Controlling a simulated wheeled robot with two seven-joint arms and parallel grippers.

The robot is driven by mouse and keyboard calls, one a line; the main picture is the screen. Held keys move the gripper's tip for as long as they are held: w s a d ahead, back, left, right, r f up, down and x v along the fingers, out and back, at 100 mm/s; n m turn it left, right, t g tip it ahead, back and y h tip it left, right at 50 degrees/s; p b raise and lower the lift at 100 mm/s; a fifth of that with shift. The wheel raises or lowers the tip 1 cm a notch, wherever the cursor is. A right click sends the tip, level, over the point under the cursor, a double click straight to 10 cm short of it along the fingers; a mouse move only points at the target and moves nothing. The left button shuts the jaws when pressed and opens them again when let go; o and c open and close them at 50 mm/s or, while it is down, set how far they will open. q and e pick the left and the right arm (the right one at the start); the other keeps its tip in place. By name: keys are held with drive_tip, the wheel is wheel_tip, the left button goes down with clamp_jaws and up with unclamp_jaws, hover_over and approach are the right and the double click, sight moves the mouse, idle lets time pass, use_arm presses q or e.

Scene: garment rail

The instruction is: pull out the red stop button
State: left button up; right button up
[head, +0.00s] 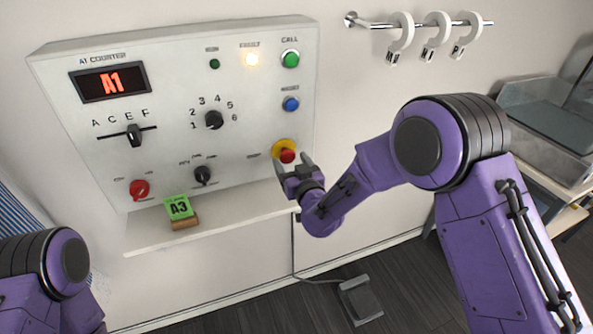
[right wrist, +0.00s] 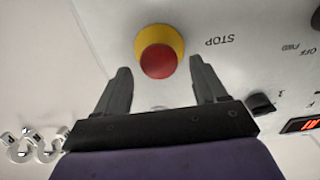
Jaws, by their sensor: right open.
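The red stop button (head: 287,156) sits on a yellow surround at the lower right of the white control panel (head: 255,110). In the right wrist view the stop button (right wrist: 158,61) shows as a red cap on a yellow ring, with the word STOP beside it. My right gripper (head: 292,166) is open in front of it. In the right wrist view its two fingers (right wrist: 160,75) point at the panel on either side of the button, with a gap on both sides. I cannot tell whether the fingertips reach past the cap. My left gripper is out of view; only part of my left arm shows.
The panel also carries a red knob (head: 139,189), black dials, a blue button (head: 291,104) and a green button (head: 290,59). A rail (head: 375,24) with white rings is at upper right.

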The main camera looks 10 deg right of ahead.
drive_tip(key=s+d+b, duration=0.1)
drive_tip(key=s+b, duration=0.2)
drive_tip(key=s, duration=0.7)
